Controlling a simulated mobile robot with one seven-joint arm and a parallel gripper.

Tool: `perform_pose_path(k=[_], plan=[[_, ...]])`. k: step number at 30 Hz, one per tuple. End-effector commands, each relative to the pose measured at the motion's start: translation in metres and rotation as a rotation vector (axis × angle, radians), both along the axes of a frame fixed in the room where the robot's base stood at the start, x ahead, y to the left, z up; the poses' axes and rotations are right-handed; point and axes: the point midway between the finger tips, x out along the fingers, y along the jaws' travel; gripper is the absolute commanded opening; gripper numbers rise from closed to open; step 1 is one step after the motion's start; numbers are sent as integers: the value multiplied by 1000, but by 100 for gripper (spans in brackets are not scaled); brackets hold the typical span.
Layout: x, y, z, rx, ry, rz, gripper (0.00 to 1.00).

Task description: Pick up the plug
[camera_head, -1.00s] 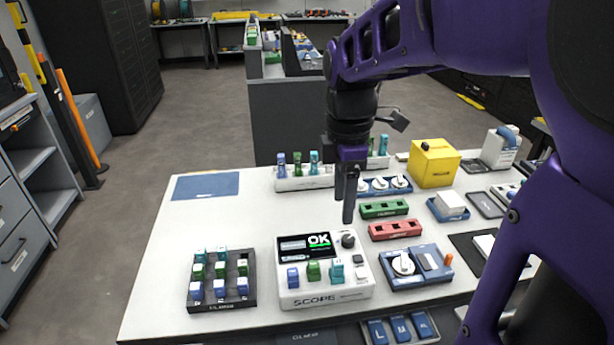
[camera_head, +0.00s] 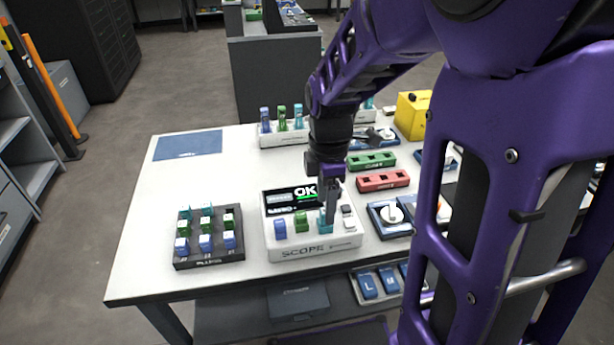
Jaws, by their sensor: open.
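The white scope box (camera_head: 318,248) stands near the table's front edge, with a screen reading OK. A blue plug (camera_head: 280,228), a green plug (camera_head: 301,221) and a teal plug (camera_head: 322,226) stand in a row on its top. My gripper (camera_head: 329,220) points down at the teal plug and overlaps it in the picture; it is open. I cannot tell whether the fingers straddle the plug or touch it. A black tray (camera_head: 210,259) to the left holds several blue, green and teal plugs with white parts.
A white rack (camera_head: 284,139) with upright coloured pieces stands behind. Green (camera_head: 372,161) and red (camera_head: 383,181) slotted blocks and a blue device (camera_head: 384,218) lie to the right. A blue mat (camera_head: 187,146) is at the back left. The left middle of the table is clear.

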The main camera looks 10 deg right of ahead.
Motion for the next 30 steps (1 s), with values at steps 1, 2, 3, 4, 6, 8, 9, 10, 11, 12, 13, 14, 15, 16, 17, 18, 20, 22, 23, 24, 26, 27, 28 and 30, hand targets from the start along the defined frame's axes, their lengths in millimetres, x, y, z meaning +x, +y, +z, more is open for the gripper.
perform_pose_path(k=[1, 2, 3, 4, 6, 8, 9, 10, 11, 12, 13, 14, 15, 16, 17, 18, 20, 22, 23, 24, 26, 27, 28, 30], plan=[[1, -1, -12, 0, 4, 0, 62], [2, -1, -16, 0, 4, 0, 62], [1, -1, -21, 0, 3, 1, 62], [1, -1, -25, 0, 3, 1, 62], [1, -1, -30, 0, 3, 1, 62], [1, -1, -32, 0, 1, 1, 62], [2, -1, -33, 0, 1, 1, 62], [2, -1, -32, 0, 0, 1, 62], [2, -1, -32, 0, 0, 1, 62], [2, -1, -32, 0, 0, 1, 62], [2, -1, -32, 0, 0, 1, 62], [2, -1, -32, 0, 0, 0, 62], [2, -1, -32, 0, 0, 0, 59], [2, -1, -32, 0, 0, 0, 54], [2, -1, -32, 0, 0, 0, 48], [2, -1, -32, 0, 0, 0, 41], [2, -1, -32, 0, 0, 0, 30], [2, -1, -32, 0, 0, 0, 18], [2, -1, -32, 0, 0, 0, 12], [2, -1, -32, 0, 0, 0, 5], [2, -1, -32, 0, 0, 0, 0], [2, -1, -32, 0, 0, 0, 0], [2, -1, -32, 0, 0, 0, 0], [2, -1, -32, 0, 0, 0, 0]])
